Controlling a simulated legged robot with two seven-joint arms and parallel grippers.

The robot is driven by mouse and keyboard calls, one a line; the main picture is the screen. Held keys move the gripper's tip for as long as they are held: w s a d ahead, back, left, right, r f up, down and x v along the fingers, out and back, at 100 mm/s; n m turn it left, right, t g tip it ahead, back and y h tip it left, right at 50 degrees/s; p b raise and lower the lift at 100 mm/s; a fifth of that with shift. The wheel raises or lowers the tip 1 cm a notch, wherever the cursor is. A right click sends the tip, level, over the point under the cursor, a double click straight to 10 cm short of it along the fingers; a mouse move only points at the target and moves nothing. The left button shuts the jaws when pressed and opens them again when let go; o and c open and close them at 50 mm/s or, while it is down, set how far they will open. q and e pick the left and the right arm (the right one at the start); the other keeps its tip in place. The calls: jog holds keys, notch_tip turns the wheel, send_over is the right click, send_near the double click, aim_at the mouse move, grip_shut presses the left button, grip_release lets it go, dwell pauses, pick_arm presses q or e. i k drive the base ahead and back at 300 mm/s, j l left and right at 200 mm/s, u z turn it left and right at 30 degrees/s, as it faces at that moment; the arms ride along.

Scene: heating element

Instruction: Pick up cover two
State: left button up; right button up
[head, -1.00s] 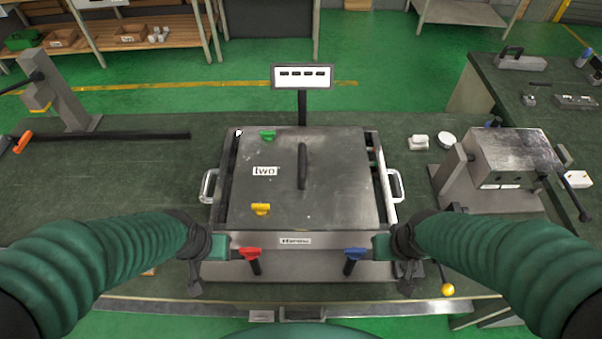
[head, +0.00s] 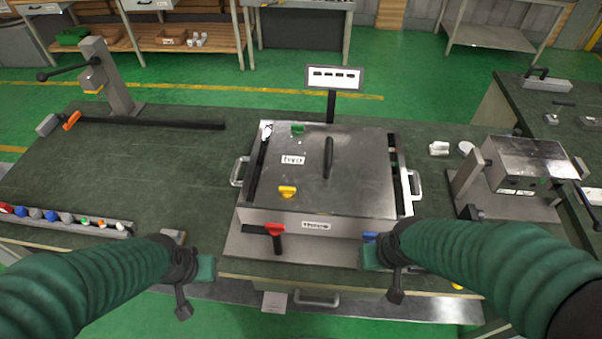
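Cover two is a flat grey metal plate (head: 350,180) with a "two" label and a dark upright bar handle (head: 328,158). It lies on top of a metal box (head: 350,226) on the dark green bench. My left gripper (head: 206,268) is in front and left of the box, apart from the cover. My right gripper (head: 369,257) is at the box's front right, below the cover's level, and partly covers a blue knob (head: 370,237). Neither gripper touches the cover or its handle. The finger gaps of both are too unclear to judge.
Red (head: 274,230), yellow (head: 287,191) and green (head: 298,129) knobs sit around the cover. A sign (head: 334,77) stands behind the box. A press-like stand (head: 107,80) is at left, a metal device (head: 522,165) at right. The bench left of the box is mostly clear.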

aim_at(341, 169)
jog(key=i+u, duration=0.1)
jog(key=u, duration=3.05)
jog(key=l+z, duration=0.3)
jog(key=z, duration=0.8)
jog(key=l+z, duration=0.15)
jog(key=z, duration=0.3)
jog(key=l+z, duration=0.1)
jog(key=z, duration=0.3)
